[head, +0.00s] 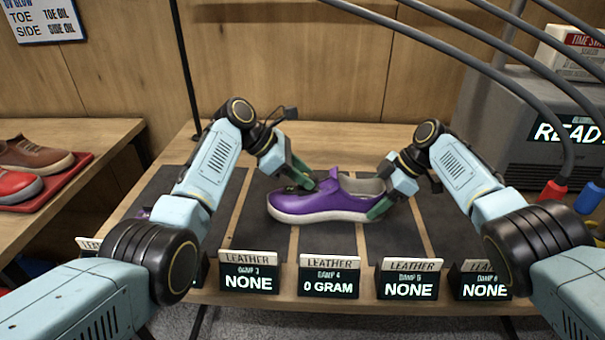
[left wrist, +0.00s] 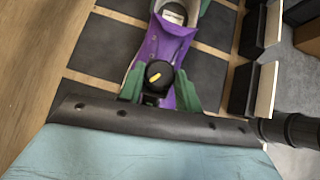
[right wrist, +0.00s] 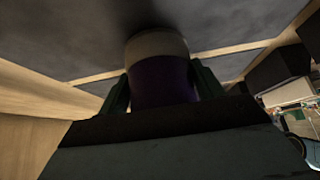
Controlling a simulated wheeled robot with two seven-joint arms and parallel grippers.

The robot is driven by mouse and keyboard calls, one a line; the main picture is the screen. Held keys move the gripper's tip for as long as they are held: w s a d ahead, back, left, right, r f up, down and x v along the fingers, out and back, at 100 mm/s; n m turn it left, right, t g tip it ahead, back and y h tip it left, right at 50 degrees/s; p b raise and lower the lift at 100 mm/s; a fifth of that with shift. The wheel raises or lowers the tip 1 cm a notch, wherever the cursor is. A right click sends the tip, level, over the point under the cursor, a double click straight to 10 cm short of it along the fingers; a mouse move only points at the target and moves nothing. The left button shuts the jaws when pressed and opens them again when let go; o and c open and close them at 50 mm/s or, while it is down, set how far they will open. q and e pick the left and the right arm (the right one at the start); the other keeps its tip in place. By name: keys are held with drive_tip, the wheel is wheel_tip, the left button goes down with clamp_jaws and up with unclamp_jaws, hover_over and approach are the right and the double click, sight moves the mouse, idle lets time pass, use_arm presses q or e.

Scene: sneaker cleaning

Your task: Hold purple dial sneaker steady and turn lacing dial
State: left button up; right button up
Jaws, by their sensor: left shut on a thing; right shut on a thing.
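The purple sneaker (head: 325,200) with a white sole sits on the dark mats in the middle of the table, toe to the left in the head view. My left gripper (head: 300,183) comes down on its upper from the left. In the left wrist view, the black lacing dial (left wrist: 160,73) with a yellow mark sits between the green fingers, which are shut on it. My right gripper (head: 380,207) is shut on the sneaker's heel, which shows between its fingers in the right wrist view (right wrist: 160,80). In the head view the dial is mostly hidden by the left fingers.
Label stands (head: 330,276) line the table's front edge, one reading "0 GRAM". A grey machine (head: 530,110) with hoses stands at the right. A red tray (head: 62,178) with other shoes lies on a side bench at the left.

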use_arm(q)
drive_tip(key=shift+w+m+g, duration=0.15)
drive_tip(key=shift+m+g, duration=0.25)
drive_tip(key=shift+m, duration=0.2)
drive_tip(key=shift+m+g, duration=0.3)
drive_tip(key=shift+f+m, duration=0.1)
drive_tip(key=shift+m, duration=0.2)
drive_tip(key=o, duration=1)
drive_tip(key=v, duration=1.2)
drive_tip(key=shift+c, duration=0.4)
